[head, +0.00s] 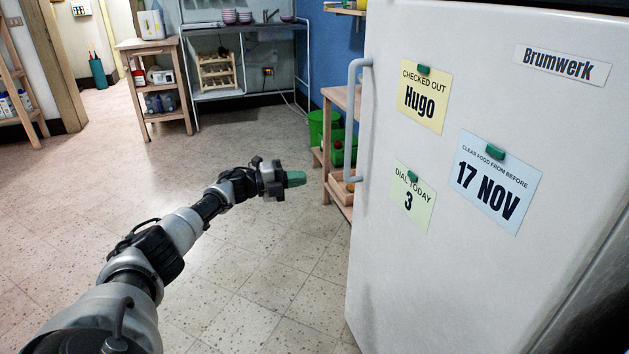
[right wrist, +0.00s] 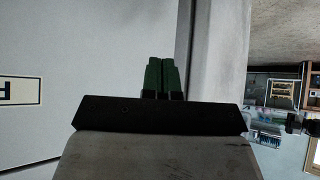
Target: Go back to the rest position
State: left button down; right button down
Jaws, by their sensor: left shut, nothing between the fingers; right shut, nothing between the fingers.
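My left gripper (head: 294,179) is in the middle of the head view, at the end of my outstretched left arm. Its green fingertips are together and hold nothing. It is above the open floor, left of the white fridge (head: 400,262), and apart from it. My right gripper (right wrist: 162,75) shows in the right wrist view, its green fingers shut and empty. Behind it in that view are a pale flat surface and a lighter vertical edge; I cannot tell whether the fingers touch them. My right arm does not show in the head view.
The fridge has a grey handle (head: 354,120) and several notes, such as a yellow one (head: 424,97). A wooden shelf (head: 340,97) with green bins (head: 325,130) stands beyond it. A wooden cart (head: 152,90) and sink unit (head: 244,62) are at the back. The tiled floor (head: 110,185) is clear.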

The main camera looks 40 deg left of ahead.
pick_arm(q)
jog(key=a, duration=0.1)
jog(key=s+a, duration=0.2)
jog(key=shift+a+r, duration=0.1)
jog(key=shift+a, duration=0.2)
pick_arm(e)
jog(key=shift+w+a+r+t, duration=0.3)
jog(key=shift+w+r+t, duration=0.2)
jog(key=shift+w+t, duration=0.1)
